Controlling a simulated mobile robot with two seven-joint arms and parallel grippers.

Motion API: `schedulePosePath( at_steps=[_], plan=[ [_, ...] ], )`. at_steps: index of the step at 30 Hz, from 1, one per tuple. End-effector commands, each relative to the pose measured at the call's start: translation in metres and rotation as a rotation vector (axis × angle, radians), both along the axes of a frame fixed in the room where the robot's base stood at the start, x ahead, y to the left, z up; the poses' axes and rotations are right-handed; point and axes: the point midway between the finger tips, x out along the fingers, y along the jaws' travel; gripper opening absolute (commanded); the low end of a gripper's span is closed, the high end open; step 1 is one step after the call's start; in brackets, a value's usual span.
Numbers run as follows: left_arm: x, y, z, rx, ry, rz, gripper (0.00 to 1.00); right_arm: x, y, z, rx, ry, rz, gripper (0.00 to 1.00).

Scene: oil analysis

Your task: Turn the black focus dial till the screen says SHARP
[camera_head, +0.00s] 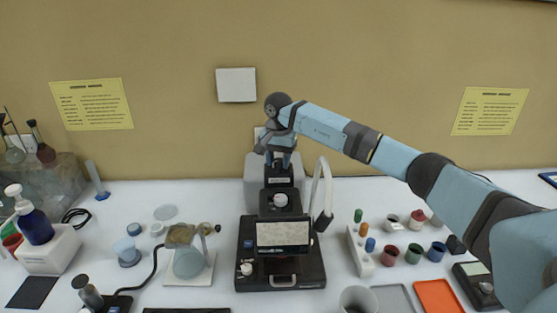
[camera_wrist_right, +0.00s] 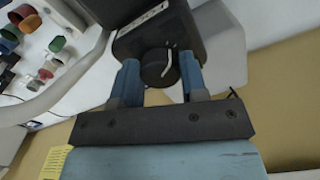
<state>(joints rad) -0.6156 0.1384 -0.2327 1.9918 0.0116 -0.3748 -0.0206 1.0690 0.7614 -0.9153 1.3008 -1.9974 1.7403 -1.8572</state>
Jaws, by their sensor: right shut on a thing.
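The microscope-like device (camera_head: 258,272) stands on the table in the middle of the head view. My right gripper (camera_head: 281,160) reaches down to the top of it. In the right wrist view the blue fingers of this gripper (camera_wrist_right: 160,78) are on either side of the black focus dial (camera_wrist_right: 154,67), shut on it. The dial has a pale pointer line. The dial is hidden by the gripper in the head view. The pale screen (camera_head: 282,234) faces front; its writing is too small to read. My left gripper is not in view.
A white curved lamp-like arm (camera_head: 318,195) stands close to the device's right side. Several coloured jars, a grey tray (camera_head: 397,300) and an orange tray (camera_head: 438,297) lie to the right. A blue pump bottle (camera_head: 34,222) and glassware stand to the left.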

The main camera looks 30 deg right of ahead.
Motion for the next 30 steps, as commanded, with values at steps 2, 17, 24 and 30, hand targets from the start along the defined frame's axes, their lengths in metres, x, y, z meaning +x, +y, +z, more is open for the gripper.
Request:
schedulePosePath(
  at_steps=[2,17,24,30],
  plan=[
    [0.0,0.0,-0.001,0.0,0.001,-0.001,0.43,0.0,0.0,0.0,0.0,0.0,-0.021,0.16],
    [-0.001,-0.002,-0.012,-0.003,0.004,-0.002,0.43,0.001,-0.001,-0.001,-0.001,-0.002,-0.389,0.16],
    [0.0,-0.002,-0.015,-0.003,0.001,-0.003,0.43,0.001,0.0,0.0,-0.001,-0.001,-0.616,0.16],
    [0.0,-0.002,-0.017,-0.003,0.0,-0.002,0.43,0.001,0.0,0.0,-0.001,-0.001,-0.807,0.16]
  ],
)
